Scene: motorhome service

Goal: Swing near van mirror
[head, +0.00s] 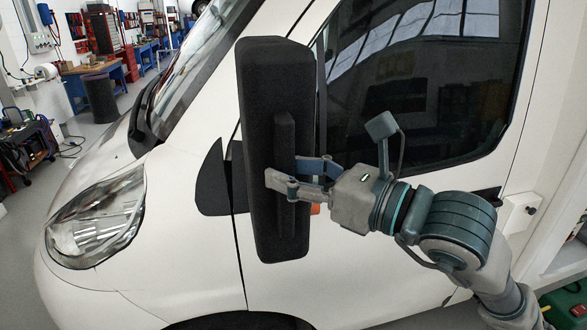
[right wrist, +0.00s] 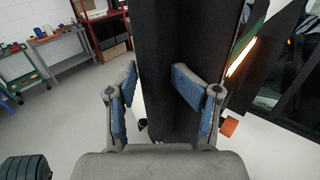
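The near van mirror (head: 258,85) is a tall black housing on the side of the white van (head: 200,260), with a raised rib (head: 285,135) down its face. It also shows in the right wrist view as a dark upright column (right wrist: 160,40). My right gripper (head: 283,170) is at the mirror's middle, its fingers parted around the rib. In the right wrist view the gripper (right wrist: 153,80) has its blue pads apart, with dark housing between them. A strip of floor shows beside the left finger; contact of the right finger is unclear. My left gripper is not in view.
The van's side window (head: 425,90) and door lie right behind the mirror and my right arm. The headlight (head: 95,220) is at left. Workbenches (head: 95,75) and a dark bin (head: 99,98) stand far back left. A green trolley (right wrist: 20,75) stands left in the wrist view.

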